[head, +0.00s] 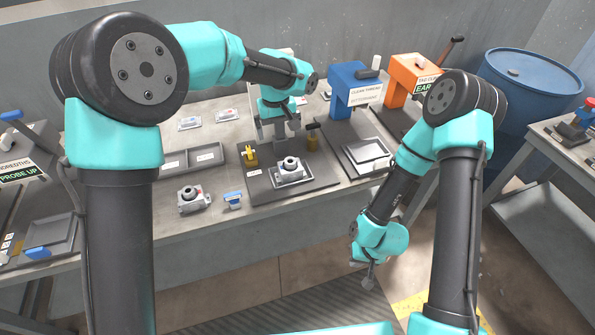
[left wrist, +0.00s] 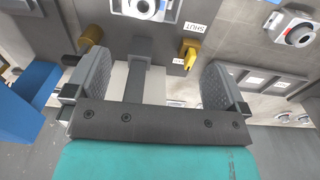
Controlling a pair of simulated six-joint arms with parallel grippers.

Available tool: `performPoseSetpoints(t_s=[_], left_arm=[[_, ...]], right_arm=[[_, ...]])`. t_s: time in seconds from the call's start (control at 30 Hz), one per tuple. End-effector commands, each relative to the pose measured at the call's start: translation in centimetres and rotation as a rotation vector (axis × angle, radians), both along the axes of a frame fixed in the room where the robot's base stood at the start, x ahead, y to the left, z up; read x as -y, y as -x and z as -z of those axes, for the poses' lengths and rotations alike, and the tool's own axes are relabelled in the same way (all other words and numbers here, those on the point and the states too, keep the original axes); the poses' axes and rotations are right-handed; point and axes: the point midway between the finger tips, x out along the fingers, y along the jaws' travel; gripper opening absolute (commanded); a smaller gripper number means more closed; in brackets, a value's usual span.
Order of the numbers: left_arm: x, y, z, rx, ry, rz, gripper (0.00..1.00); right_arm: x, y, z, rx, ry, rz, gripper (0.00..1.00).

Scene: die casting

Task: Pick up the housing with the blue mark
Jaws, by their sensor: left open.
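A grey metal housing with a round ring (head: 290,170) sits in a fixture on a dark plate at the middle of the bench. In the left wrist view it is cut off at the top edge, and a blue mark shows on this housing (left wrist: 146,6). A second grey housing (head: 190,200) stands on the bench to the left; in the left wrist view this housing (left wrist: 293,30) carries a red mark. My left gripper (head: 281,135) is behind the fixture housing, pointing down. Its fingers (left wrist: 158,88) are apart with no housing between them. My right gripper (head: 366,272) hangs low before the bench; its jaws are unclear.
A yellow handle (head: 249,155) and a brass knob (head: 313,138) flank the fixture. A blue machine (head: 352,88) and an orange machine (head: 408,75) stand at the back right. A divided grey tray (head: 208,156) and a small blue-topped item (head: 233,198) lie to the left.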

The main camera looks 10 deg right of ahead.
Motion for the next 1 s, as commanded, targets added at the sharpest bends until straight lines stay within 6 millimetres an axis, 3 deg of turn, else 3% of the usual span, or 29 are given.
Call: performPoseSetpoints(t_s=[0.03, 0.13, 0.57, 1.0], left_arm=[[1.3, 0.1, -0.3, -0.002, -0.008, 0.006, 1.00], [2.4, 0.2, -0.6, -0.006, -0.017, 0.006, 1.00], [2.4, 0.2, 0.0, -0.008, -0.019, 0.005, 1.00], [2.3, 0.3, 6.9, -0.010, -0.018, 0.005, 1.00]], right_arm=[[0.0, 0.0, 0.0, 0.000, 0.000, 0.000, 0.00], [0.0, 0.0, 0.0, 0.000, 0.000, 0.000, 0.00], [0.0, 0.0, 0.0, 0.000, 0.000, 0.000, 0.00], [0.0, 0.0, 0.0, 0.000, 0.000, 0.000, 0.00]])
